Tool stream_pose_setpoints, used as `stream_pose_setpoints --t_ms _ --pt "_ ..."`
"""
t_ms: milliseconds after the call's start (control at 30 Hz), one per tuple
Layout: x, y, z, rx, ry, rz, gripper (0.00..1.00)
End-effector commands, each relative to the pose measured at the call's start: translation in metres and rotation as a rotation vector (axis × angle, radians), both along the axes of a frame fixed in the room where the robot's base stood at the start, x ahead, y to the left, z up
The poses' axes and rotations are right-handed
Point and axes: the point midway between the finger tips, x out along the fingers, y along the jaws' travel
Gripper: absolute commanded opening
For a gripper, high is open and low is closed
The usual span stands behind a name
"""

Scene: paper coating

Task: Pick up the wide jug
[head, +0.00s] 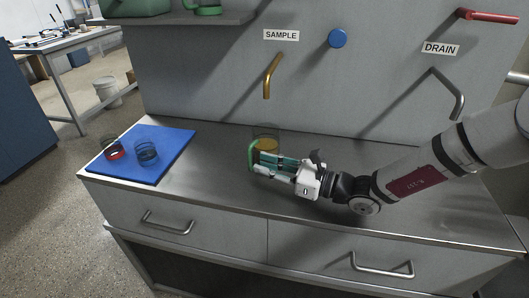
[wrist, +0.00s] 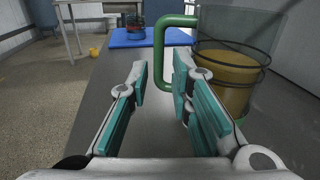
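The wide jug (head: 265,143) is clear with a green handle and holds amber liquid. It stands upright on the steel counter under the brass SAMPLE spout; in the wrist view the jug (wrist: 232,72) is at right, its handle (wrist: 158,50) toward the middle. My gripper (head: 262,163) is in front of the jug, low over the counter, and hides its lower part. In the wrist view my gripper (wrist: 160,70) has its teal-padded fingers apart. The handle's upright bar shows between the fingertips, and the right finger overlaps the jug's side. I cannot tell whether they touch.
A blue mat (head: 160,167) at the counter's left holds two glass vessels, one red-based (head: 113,152) and one dark blue (head: 147,153). The SAMPLE spout (head: 270,77) hangs above the jug. A DRAIN pipe (head: 458,100) is at right. The counter between mat and jug is clear.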

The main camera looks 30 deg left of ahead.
Motion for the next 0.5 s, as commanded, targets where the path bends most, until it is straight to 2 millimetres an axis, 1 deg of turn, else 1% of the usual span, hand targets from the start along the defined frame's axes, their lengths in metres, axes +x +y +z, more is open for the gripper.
stream_pose_setpoints --t_ms 200,300,400,500 --pt "-0.002 0.028 -0.007 0.002 0.000 0.004 0.20" --pt "-0.002 0.042 -0.006 0.000 0.000 0.004 0.20" --pt "-0.002 0.048 -0.006 0.000 0.000 0.003 0.20" --pt "-0.002 0.048 -0.005 0.000 0.000 0.002 0.20"
